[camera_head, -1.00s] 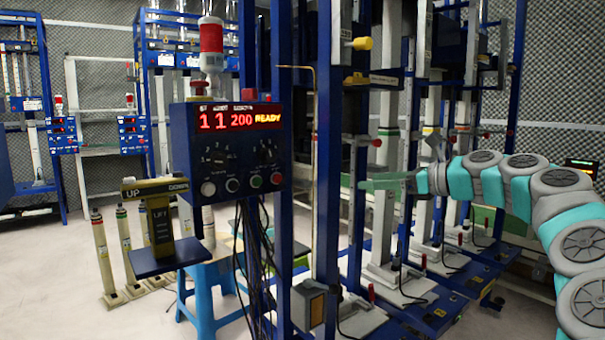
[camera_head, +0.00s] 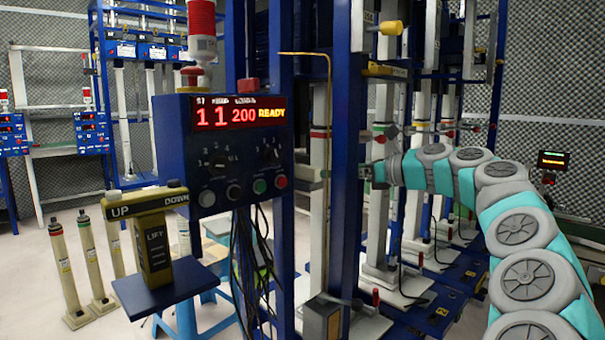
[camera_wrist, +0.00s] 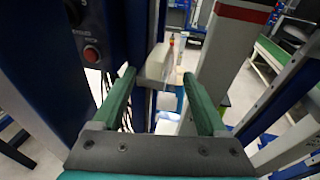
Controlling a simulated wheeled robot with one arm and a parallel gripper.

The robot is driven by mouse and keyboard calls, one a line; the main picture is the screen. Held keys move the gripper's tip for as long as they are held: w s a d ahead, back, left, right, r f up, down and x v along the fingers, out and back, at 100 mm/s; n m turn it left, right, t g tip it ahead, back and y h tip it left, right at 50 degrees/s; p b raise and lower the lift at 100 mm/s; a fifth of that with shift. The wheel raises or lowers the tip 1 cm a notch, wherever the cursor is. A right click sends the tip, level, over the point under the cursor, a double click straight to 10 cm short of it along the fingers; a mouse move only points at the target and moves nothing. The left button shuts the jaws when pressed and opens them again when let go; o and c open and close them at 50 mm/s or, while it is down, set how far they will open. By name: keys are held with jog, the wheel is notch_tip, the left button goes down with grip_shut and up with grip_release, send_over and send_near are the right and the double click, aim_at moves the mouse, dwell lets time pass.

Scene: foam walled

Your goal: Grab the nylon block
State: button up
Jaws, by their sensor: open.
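A small off-white block (camera_wrist: 155,64), which looks like the nylon block, shows ahead in the wrist view, between the two green fingertips of my gripper (camera_wrist: 159,76). The fingers stand apart on either side of it in the picture, and I cannot tell whether its near end is inside them. In the head view a pale block (camera_head: 309,173) sticks out beside the control box. My gripper (camera_head: 370,172) reaches in from the right behind a blue post, which hides much of its fingers. Nothing is visibly held.
The blue control box (camera_head: 222,150) with red digits stands close left of the block. Blue upright posts (camera_head: 350,140) and a pale column with a red band (camera_wrist: 228,50) crowd my gripper. A blue stool (camera_head: 185,310) and several pale cylinders (camera_head: 66,270) stand on the floor at left.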

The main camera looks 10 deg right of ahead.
aim_at(315, 168)
jog(key=x, duration=0.6)
jog(key=shift+w+a, duration=0.1)
jog(key=shift+a, duration=0.3)
jog(key=shift+c, duration=0.3)
grip_shut()
